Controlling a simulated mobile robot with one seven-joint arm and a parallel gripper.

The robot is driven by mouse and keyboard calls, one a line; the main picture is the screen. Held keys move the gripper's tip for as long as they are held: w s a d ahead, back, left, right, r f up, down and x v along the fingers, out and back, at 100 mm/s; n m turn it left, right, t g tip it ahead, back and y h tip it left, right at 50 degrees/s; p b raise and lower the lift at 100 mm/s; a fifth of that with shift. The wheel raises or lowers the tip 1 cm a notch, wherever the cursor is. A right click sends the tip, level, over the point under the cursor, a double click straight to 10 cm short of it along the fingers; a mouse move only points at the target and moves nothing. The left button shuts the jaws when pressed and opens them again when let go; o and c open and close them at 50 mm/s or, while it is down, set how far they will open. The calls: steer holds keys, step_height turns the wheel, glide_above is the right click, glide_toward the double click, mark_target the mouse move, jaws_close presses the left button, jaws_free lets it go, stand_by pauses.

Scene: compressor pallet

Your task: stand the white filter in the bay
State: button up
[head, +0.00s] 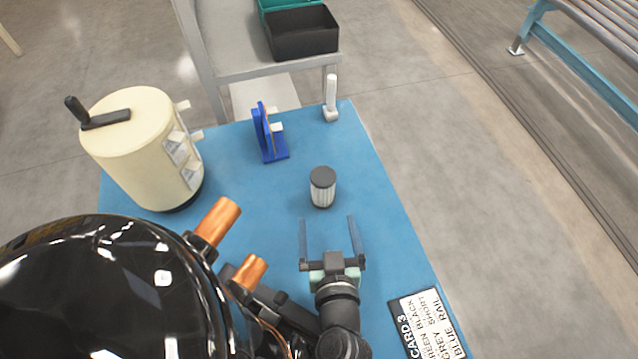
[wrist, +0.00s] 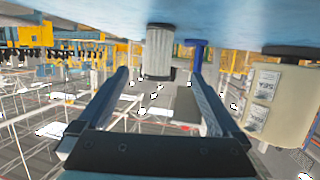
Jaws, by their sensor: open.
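The white filter (head: 322,191), a pleated white cylinder with a dark cap, stands upright on the blue pallet top (head: 240,200). In the wrist view, which looks upside down, the filter (wrist: 158,55) shows ahead, between the lines of the two fingers. My gripper (head: 327,221) is open and empty, its fingers pointing at the filter and short of it. It also shows in the wrist view (wrist: 158,76). I cannot tell which part is the bay.
A cream cylinder (head: 130,150) with a dark handle stands at left; a black glossy tank (head: 90,290) with copper pipes is nearer. A blue bracket (head: 268,135) and white post (head: 331,98) stand behind the filter. A card (head: 428,325) lies front right. The pallet right of the filter is clear.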

mark_target(324, 194)
steer(key=x, duration=0.6)
steer(key=shift+r, duration=0.15)
steer(key=x, duration=0.2)
steer(key=p+x, duration=0.1)
steer(key=x, duration=0.1)
steer(key=shift+w+d+r, duration=0.1)
steer(key=shift+d+r, duration=0.1)
steer(key=shift+r, duration=0.1)
steer(key=shift+w+a+f, duration=0.1)
steer(key=shift+w+f, duration=0.1)
steer(key=shift+w, duration=0.45)
steer(key=c, duration=1.4)
jaws_close()
steer(key=shift+r, duration=0.15)
